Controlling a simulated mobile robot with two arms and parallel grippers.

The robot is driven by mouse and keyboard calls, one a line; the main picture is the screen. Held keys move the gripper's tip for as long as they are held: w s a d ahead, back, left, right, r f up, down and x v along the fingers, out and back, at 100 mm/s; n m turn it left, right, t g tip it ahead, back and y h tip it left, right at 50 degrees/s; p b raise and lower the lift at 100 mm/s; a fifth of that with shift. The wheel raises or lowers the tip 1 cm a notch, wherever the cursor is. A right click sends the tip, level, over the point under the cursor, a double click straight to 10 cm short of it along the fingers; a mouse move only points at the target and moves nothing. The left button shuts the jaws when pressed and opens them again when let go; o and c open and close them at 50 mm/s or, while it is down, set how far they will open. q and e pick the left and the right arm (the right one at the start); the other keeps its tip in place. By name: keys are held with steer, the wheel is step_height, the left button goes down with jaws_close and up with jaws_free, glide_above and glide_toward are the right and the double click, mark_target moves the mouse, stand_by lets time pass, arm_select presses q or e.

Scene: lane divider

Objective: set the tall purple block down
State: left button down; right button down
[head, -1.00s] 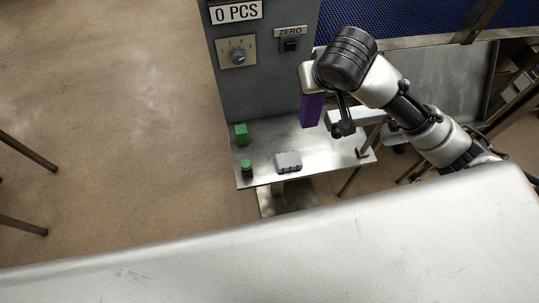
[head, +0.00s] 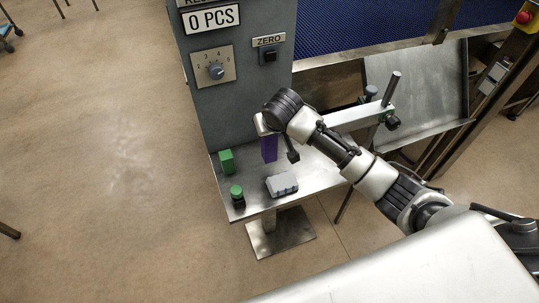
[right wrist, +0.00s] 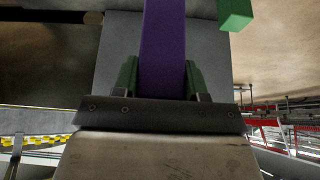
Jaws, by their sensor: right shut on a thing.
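The tall purple block (head: 269,148) is upright under my right gripper (head: 266,134) in the head view, over the back part of the metal shelf (head: 313,167). In the right wrist view the purple block (right wrist: 163,45) stands between the two green fingers of my right gripper (right wrist: 162,78), which is shut on it. The block's lower end is close to the shelf; I cannot tell whether it touches. My left gripper is not in view.
A green block (head: 226,161) and a dark cylinder with a green top (head: 237,196) stand at the shelf's left. A grey lumpy block (head: 282,185) lies near the front edge. A grey cabinet (head: 245,100) rises behind, and a blue mesh belt (head: 360,32) runs at the back.

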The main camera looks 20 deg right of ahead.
mark_target(270, 145)
steer(key=shift+f, duration=3.45)
steer(key=c, duration=0.6)
jaws_free()
